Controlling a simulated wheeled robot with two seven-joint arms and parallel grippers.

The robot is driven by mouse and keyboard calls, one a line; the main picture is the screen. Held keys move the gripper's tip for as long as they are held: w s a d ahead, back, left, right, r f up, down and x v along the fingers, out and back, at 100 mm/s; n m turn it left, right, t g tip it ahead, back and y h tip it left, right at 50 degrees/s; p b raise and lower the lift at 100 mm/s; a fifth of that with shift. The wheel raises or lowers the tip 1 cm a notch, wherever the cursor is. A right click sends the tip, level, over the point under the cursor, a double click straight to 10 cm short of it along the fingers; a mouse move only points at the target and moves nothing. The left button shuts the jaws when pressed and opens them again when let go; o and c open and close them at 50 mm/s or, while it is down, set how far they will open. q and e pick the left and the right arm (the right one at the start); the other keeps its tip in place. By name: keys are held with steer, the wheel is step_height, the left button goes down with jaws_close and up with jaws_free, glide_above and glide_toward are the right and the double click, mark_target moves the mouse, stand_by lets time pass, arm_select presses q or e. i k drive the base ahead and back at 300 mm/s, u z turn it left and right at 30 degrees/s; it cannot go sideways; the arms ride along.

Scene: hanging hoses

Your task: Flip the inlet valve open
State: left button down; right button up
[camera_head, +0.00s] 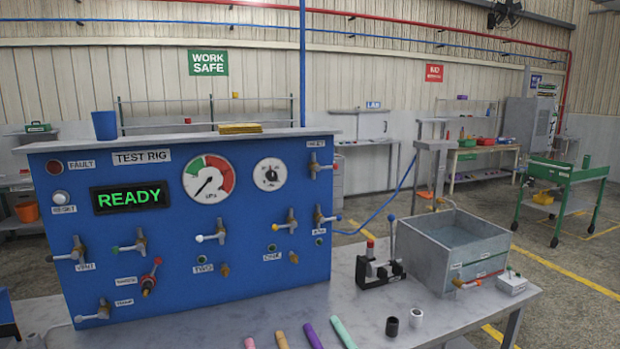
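The blue test rig panel (250,225) stands on the bench at the left and carries several small lever valves. Another valve, with a blue-tipped lever (325,217), sits lower at the right edge. The READY display (130,197) is lit green. Neither of my grippers is in view.
A grey water tank (450,265) and a black clamp stand (378,268) stand right of the rig. Coloured hose pieces (312,335) and two small cylinders (392,326) lie at the bench front. A blue hose (385,212) hangs behind. The bench (350,300) before the rig's right end is clear.

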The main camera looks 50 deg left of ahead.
mark_target(335, 165)
steer(key=u, duration=1.15)
steer(key=i, duration=0.5)
